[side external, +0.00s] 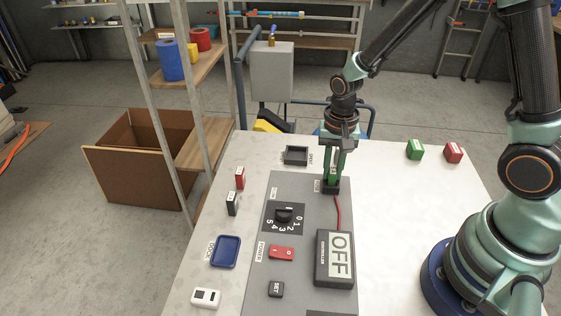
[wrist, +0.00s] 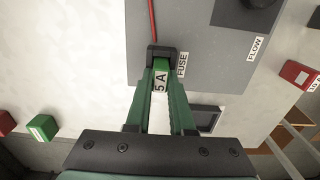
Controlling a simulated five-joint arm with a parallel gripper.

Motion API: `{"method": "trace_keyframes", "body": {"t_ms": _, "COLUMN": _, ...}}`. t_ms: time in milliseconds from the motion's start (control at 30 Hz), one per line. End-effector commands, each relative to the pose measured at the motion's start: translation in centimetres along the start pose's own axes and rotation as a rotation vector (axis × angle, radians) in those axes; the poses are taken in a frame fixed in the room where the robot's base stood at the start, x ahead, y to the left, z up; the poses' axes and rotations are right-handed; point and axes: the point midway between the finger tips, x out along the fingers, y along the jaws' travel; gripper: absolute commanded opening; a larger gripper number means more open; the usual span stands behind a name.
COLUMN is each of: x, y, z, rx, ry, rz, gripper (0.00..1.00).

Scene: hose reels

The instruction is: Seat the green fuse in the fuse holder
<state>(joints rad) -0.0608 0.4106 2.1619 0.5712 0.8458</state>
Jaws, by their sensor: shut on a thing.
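The green fuse (wrist: 160,80), with a white "5 A" label, is between the fingers of my gripper (wrist: 161,88) in the wrist view. My gripper (side external: 332,176) is shut on it and points down in the side view. The black fuse holder (wrist: 152,51), with a red wire, is right at the fuse's far end, beside the "FUSE" label. In the side view the holder (side external: 331,188) is directly below my fingertips. The fuse's lower end meets or overlaps the holder; I cannot tell how deep it sits.
A grey panel carries a black dial (side external: 284,216), a red switch (side external: 281,253) and an "OFF" display (side external: 335,256). A black tray (side external: 296,156) is left of my gripper. Green (side external: 414,150) and red (side external: 453,153) blocks stand at right. A blue dish (side external: 226,251) lies front left.

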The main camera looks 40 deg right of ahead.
Motion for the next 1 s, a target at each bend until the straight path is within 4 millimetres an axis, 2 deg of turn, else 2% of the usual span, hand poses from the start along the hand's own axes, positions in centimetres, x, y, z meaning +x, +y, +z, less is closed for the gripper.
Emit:
{"method": "trace_keyframes", "body": {"t_ms": 300, "x": 1.1, "y": 0.1, "z": 0.1, "rx": 0.0, "ry": -0.001, "rz": 0.001, "gripper": 0.0}}
{"method": "trace_keyframes", "body": {"t_ms": 333, "x": 1.1, "y": 0.1, "z": 0.1, "rx": 0.0, "ry": -0.001, "rz": 0.001, "gripper": 0.25}}
{"method": "trace_keyframes", "body": {"t_ms": 400, "x": 1.1, "y": 0.1, "z": 0.1, "rx": 0.0, "ry": -0.001, "rz": 0.002, "gripper": 0.51}}
{"method": "trace_keyframes", "body": {"t_ms": 667, "x": 0.5, "y": 0.2, "z": 0.1, "rx": 0.0, "ry": -0.001, "rz": 0.001, "gripper": 0.51}}
{"method": "trace_keyframes", "body": {"t_ms": 767, "x": -0.8, "y": 0.1, "z": 0.1, "rx": 0.0, "ry": 0.001, "rz": -0.002, "gripper": 0.51}}
{"method": "trace_keyframes", "body": {"t_ms": 1000, "x": -5.6, "y": 0.0, "z": 0.0, "rx": 0.0, "ry": 0.004, "rz": -0.005, "gripper": 0.51}}
